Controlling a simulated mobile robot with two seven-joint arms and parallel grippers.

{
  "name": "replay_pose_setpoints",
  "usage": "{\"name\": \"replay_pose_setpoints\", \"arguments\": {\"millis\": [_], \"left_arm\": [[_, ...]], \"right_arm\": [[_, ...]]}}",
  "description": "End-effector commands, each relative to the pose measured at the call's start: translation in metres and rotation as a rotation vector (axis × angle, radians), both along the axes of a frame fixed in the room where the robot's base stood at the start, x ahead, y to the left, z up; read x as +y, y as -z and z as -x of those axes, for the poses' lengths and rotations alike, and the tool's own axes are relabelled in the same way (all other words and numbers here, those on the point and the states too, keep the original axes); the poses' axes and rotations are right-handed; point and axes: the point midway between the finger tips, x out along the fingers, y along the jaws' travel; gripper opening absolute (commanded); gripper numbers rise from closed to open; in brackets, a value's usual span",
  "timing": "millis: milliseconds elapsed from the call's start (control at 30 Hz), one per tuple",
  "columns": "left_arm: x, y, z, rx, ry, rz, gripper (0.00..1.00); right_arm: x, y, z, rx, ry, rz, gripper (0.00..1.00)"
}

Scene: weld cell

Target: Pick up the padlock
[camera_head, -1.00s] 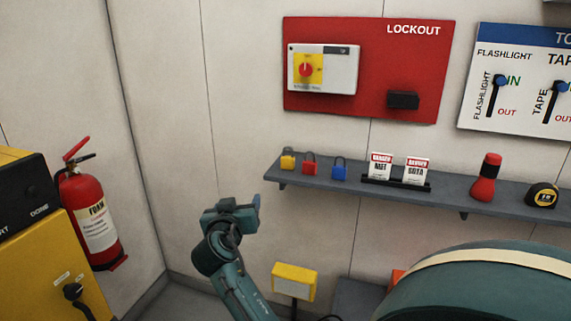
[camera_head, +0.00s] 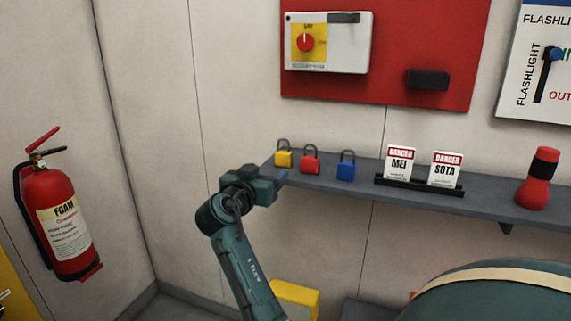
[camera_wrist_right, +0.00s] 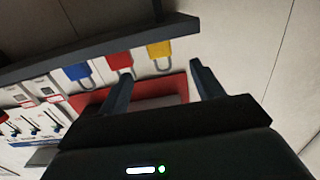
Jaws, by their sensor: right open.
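Three padlocks stand in a row on the grey shelf (camera_head: 480,205): a yellow one (camera_head: 284,159) at the left end, a red one (camera_head: 310,163) and a blue one (camera_head: 346,170). My right gripper (camera_head: 281,178) is open and empty, near the shelf's left end, just below the yellow padlock in the head view. In the right wrist view the scene is upside down. The yellow padlock (camera_wrist_right: 159,50) shows beyond the gap between my open fingers (camera_wrist_right: 161,78), with the red (camera_wrist_right: 120,61) and blue (camera_wrist_right: 78,72) ones to its left. My left gripper is not in view.
Two danger tags (camera_head: 421,168) stand in a black holder right of the padlocks, then a red flashlight (camera_head: 538,180). A red lockout board (camera_head: 420,45) hangs above. A fire extinguisher (camera_head: 62,220) hangs at the left. A yellow-framed object (camera_head: 297,298) is below the shelf.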

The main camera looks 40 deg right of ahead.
Motion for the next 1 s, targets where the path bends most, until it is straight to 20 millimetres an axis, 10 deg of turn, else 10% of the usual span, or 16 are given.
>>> {"name": "replay_pose_setpoints", "arguments": {"millis": [1000], "left_arm": [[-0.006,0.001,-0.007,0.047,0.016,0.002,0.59]], "right_arm": [[-0.106,0.000,-0.053,0.000,0.001,0.001,0.66]]}}
